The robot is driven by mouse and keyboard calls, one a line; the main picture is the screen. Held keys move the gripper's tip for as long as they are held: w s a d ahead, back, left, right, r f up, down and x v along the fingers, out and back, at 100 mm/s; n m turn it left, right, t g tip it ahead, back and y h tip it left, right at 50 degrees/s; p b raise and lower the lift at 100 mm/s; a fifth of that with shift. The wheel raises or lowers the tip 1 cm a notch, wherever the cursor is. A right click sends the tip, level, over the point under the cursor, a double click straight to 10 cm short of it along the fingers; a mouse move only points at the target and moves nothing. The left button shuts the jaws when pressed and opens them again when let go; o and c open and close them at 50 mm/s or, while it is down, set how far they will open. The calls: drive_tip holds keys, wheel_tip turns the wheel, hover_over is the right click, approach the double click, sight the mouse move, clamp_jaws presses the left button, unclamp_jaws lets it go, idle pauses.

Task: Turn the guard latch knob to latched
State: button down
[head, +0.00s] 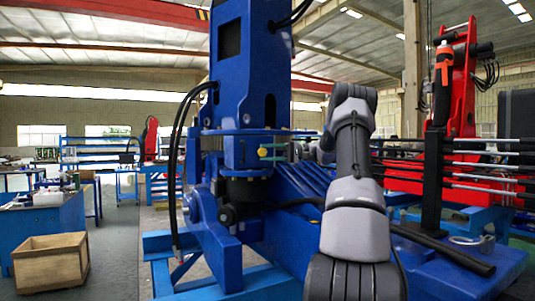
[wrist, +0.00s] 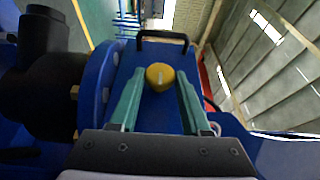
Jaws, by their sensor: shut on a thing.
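The guard latch knob (wrist: 160,76) is yellow and round, with a pale line on its face running nearly up and down in the wrist view. It sits on a blue panel of the crane stand. In the head view the small yellow knob (head: 262,152) shows on the front of the blue column. My gripper (wrist: 159,82) has its two green fingers on either side of the knob and is shut on it. In the head view my gripper (head: 275,151) reaches the knob from the right. No latched or unlatched marking is readable.
A black handle (wrist: 162,37) stands beyond the knob in the wrist view. Black hoses (head: 178,150) hang left of the blue column (head: 235,85). A red crane (head: 462,80) stands at the right. A wooden crate (head: 50,262) sits on the floor at the left.

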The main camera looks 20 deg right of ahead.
idle(0.4)
drive_tip(key=shift+c, duration=1.9)
unclamp_jaws()
drive_tip(key=shift+d, duration=0.1)
drive_tip(key=v, duration=1)
drive_tip(key=shift+d, duration=0.35)
drive_tip(key=shift+s+f, duration=0.1)
